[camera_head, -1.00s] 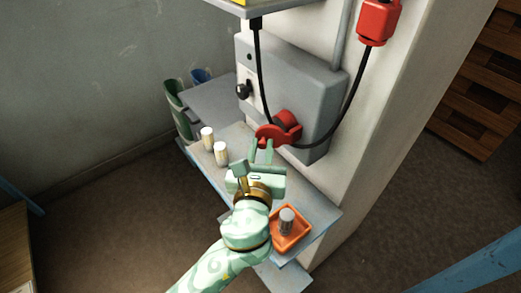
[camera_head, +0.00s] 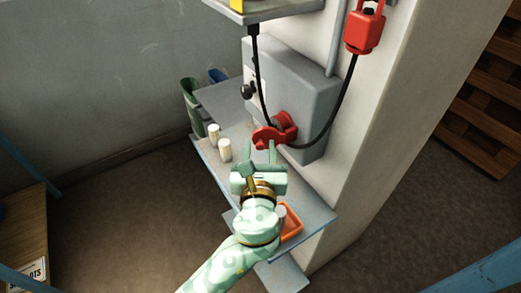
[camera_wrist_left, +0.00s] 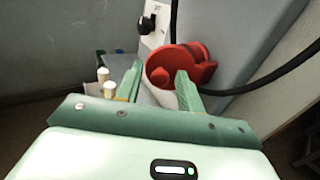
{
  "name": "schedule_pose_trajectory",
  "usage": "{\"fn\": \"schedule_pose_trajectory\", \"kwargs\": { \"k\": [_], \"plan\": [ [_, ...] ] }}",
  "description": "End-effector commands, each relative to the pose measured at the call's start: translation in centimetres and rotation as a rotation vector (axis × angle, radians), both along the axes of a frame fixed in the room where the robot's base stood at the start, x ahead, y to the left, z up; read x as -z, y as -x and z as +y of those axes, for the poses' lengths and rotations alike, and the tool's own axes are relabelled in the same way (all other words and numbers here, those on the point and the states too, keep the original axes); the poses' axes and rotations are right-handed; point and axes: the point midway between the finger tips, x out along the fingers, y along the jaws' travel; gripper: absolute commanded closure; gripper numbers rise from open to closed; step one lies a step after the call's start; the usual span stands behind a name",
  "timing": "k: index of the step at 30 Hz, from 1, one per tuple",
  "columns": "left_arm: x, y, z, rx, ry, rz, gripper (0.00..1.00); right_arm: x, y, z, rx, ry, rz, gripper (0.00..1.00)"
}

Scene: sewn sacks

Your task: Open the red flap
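The red flap (camera_head: 266,138) is on a red socket (camera_head: 286,123) low on the grey wall box (camera_head: 307,85). It also shows in the left wrist view (camera_wrist_left: 164,68), straight ahead of the fingers. My left gripper (camera_head: 261,154) is just in front of and below the flap in the head view. In the left wrist view the left gripper (camera_wrist_left: 159,82) has its two fingers apart with nothing held between them. The right fingertip overlaps the flap's lower edge in that view; I cannot tell whether it touches. My right gripper is not in view.
Two pale cylinders (camera_head: 224,149) stand on the shelf (camera_head: 310,205) left of my gripper. An orange tray (camera_head: 291,229) is on the shelf at right, partly behind my arm. A black cable (camera_head: 341,105) runs from a red plug (camera_head: 363,32) to the socket. A black knob (camera_head: 247,91) is left.

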Motion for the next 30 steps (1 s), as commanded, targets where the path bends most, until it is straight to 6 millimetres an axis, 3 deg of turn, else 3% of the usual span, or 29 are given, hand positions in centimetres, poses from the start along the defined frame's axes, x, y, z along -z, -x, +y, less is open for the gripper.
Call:
{"fn": "schedule_pose_trajectory", "kwargs": {
  "k": [10,21,30],
  "plan": [
    [0.1,0.5,0.0,0.001,-0.001,0.002,0.59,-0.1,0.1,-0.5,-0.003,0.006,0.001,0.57],
    [0.1,6.5,0.3,0.001,-0.001,0.003,0.59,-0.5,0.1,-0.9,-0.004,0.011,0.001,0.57],
    [0.1,7.5,0.3,0.001,-0.001,0.001,0.59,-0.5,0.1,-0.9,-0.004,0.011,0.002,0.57]
  ]
}}
